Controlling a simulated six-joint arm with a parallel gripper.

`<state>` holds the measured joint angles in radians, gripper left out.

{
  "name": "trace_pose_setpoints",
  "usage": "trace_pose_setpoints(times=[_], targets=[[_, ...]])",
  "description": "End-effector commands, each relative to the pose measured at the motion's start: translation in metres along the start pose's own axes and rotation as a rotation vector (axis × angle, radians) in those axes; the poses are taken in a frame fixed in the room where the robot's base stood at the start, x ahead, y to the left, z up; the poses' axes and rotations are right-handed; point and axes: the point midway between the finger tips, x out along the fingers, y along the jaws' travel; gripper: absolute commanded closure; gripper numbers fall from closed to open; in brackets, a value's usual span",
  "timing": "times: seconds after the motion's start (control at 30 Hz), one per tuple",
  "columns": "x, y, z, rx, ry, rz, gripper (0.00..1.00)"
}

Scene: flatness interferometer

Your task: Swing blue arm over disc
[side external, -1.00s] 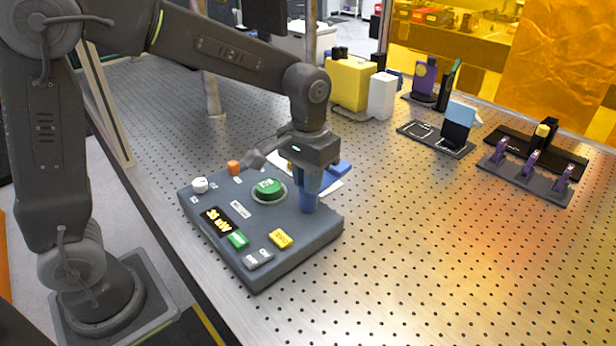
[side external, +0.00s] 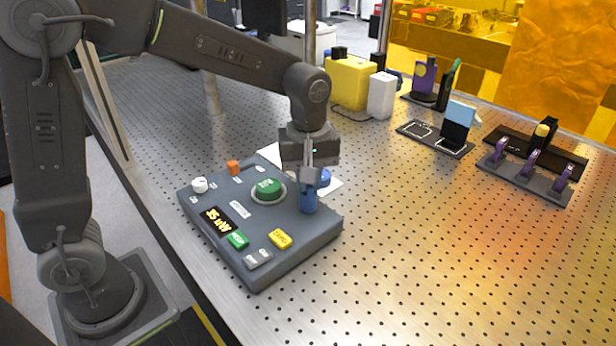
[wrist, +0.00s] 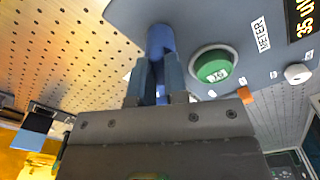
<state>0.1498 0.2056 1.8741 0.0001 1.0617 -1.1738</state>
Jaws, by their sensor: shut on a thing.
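A dark grey console (side external: 290,262) lies on the perforated table. A blue upright post (side external: 308,202) stands near its right corner; it also shows in the wrist view (wrist: 160,38). A blue arm (side external: 325,178) shows just behind my fingers, and most of it is hidden. My gripper (side external: 307,180) points down at the post's top and is shut on the blue arm; the fingers also show in the wrist view (wrist: 158,72). A green round disc (side external: 268,188) in a pale ring sits left of the post, clear of my fingers. It shows right of them in the wrist view (wrist: 212,67).
The console carries a lit display (side external: 216,220), a white knob (side external: 200,185), an orange block (side external: 233,168) and a yellow button (side external: 281,239). A white sheet (side external: 270,154) lies behind. Yellow (side external: 350,84) and white (side external: 382,96) boxes stand farther back. The right foreground is clear.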

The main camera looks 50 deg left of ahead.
Motion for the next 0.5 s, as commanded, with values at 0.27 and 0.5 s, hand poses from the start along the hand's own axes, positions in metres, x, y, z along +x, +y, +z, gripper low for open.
trace_pose_setpoints(times=[0.27, 0.5], targets=[[0.0004, 0.0002, 0.0, -0.263, -0.001, -0.001, 1.0], [0.0005, 0.0004, -0.0001, -0.489, -0.001, -0.001, 1.0]])
